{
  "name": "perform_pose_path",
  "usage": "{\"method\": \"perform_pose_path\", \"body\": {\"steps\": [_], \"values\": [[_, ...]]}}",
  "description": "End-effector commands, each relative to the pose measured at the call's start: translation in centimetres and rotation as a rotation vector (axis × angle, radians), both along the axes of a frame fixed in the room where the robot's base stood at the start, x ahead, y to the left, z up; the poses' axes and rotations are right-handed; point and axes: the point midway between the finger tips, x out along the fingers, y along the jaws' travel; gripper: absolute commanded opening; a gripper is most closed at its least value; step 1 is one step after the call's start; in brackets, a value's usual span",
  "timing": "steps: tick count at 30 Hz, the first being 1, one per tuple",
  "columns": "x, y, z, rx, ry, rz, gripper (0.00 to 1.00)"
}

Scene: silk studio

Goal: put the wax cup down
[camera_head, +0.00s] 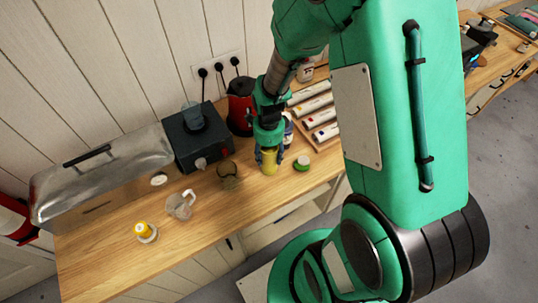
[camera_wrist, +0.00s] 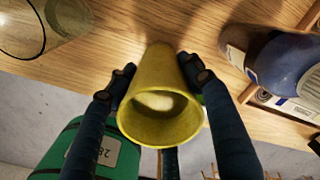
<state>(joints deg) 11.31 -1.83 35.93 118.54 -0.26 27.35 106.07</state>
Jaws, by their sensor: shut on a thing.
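The wax cup (camera_head: 269,167) is yellow and tapered. In the wrist view the wax cup (camera_wrist: 160,112) shows its open mouth toward the camera, with something pale at the bottom inside. My gripper (camera_head: 268,155) is shut on it, one dark finger on each side; the gripper also shows in the wrist view (camera_wrist: 162,85). The cup is upright over the wooden counter (camera_head: 110,265), near its front edge. I cannot tell whether its base touches the wood.
A small green-rimmed dish (camera_head: 302,163) is just right of the cup, and a brownish glass (camera_head: 228,174) is to its left. A blue bottle (camera_wrist: 285,65) stands close by.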

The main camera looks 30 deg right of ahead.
Motion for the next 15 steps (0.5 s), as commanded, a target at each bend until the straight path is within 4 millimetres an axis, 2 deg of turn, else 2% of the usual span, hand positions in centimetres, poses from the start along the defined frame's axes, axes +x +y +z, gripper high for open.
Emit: {"method": "perform_pose_path", "body": {"steps": [3,4,6,15], "values": [[0.02,0.0,-0.31,0.0,0.0,0.0,0.15],[0.0,0.0,-0.26,0.0,0.0,0.0,0.57],[0.0,0.0,-0.24,0.0,0.0,0.0,0.71],[0.0,0.0,-0.21,0.0,0.0,0.0,0.71]]}}
